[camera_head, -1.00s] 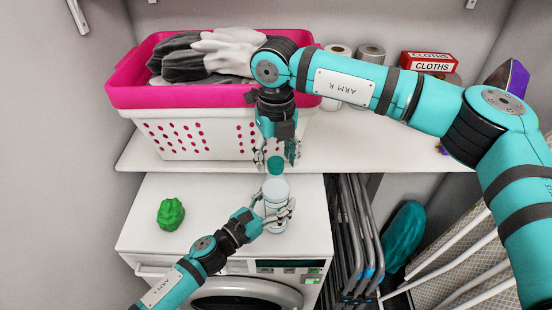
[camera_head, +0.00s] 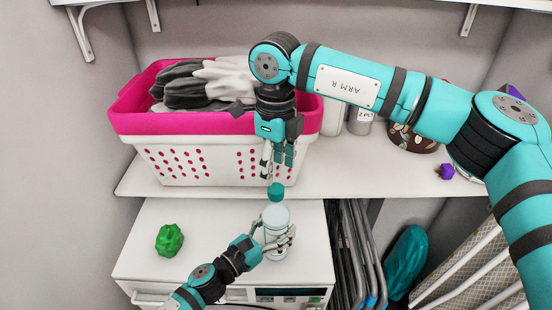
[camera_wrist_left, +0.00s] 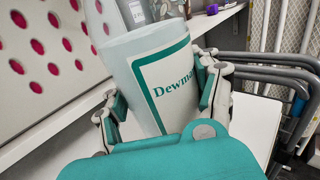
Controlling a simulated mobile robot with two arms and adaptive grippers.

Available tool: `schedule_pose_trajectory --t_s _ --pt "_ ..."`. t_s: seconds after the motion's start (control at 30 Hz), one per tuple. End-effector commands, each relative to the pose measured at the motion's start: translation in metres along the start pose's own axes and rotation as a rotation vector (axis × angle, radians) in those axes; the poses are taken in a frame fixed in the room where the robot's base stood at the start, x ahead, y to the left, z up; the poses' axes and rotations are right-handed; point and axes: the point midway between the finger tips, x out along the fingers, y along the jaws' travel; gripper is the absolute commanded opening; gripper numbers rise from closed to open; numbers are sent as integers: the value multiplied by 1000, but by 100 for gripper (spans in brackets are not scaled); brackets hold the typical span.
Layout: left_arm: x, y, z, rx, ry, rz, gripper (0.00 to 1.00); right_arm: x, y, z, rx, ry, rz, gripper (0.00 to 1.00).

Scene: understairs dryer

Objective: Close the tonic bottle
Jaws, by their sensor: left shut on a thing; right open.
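The tonic bottle (camera_head: 277,217) is pale and translucent and stands upright on the white dryer top. Its teal cap (camera_head: 275,193) sits at the bottle's mouth; how tightly it is seated I cannot tell. My left gripper (camera_head: 274,240) is shut around the bottle's body from the front left. In the left wrist view the bottle (camera_wrist_left: 145,60), with a green-framed "Dewma…" label, is between the fingers (camera_wrist_left: 165,100); its cap is out of view. My right gripper (camera_head: 278,168) is open, pointing down just above the cap, with a small gap visible.
A pink-rimmed white basket (camera_head: 200,123) with grey cloths stands on the shelf (camera_head: 370,183) behind. A green lumpy object (camera_head: 169,240) lies on the dryer top (camera_head: 215,215) to the left. Folded metal frames (camera_head: 355,250) stand right of the dryer.

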Motion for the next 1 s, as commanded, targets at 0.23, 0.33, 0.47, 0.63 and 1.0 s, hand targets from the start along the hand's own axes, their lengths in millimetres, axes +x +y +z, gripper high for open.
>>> schedule_pose_trajectory --t_s 0.23,0.33,0.47,0.63,1.0 --pt "-1 0 -2 1 4 0 0 -12 0 0 -401 0 0 52" --pt "-1 0 -2 0 4 0 0 -15 0 0 -477 1 0 52" --pt "-1 0 -2 0 4 0 0 -16 0 0 -511 1 0 52" --pt "-1 0 -2 0 3 0 0 -16 0 0 -510 1 0 52" --pt "-1 0 -2 0 3 0 0 14 0 -1 -508 3 3 52"
